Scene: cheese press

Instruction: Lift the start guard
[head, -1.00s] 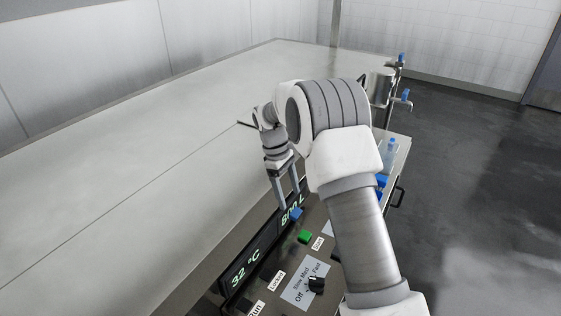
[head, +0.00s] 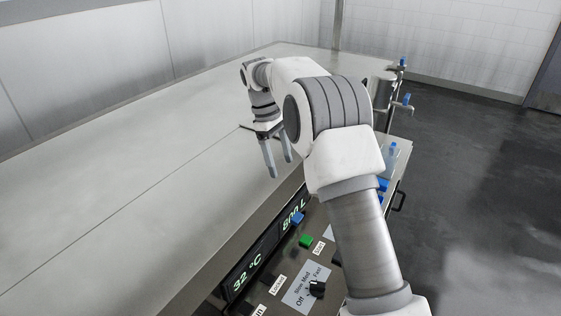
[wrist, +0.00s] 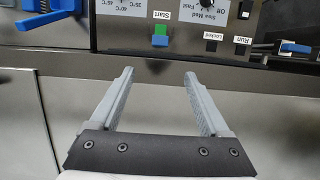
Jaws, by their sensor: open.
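A small green piece (head: 305,241) sits beside the Start label (head: 319,247) on the dark control panel (head: 262,284). My gripper (head: 280,170) is open and empty, over the steel top beyond the panel. In the wrist view its two fingers (wrist: 160,78) point toward the green piece, which lies past the fingertips and between their lines, apart from them.
A black speed knob (head: 317,288), a blue piece (head: 298,217) and lit displays (head: 246,283) share the panel area. A large blue handle (wrist: 37,19) is at the wrist view's left; a smaller blue lever (wrist: 296,47) is at its right. The steel top (head: 130,165) is bare.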

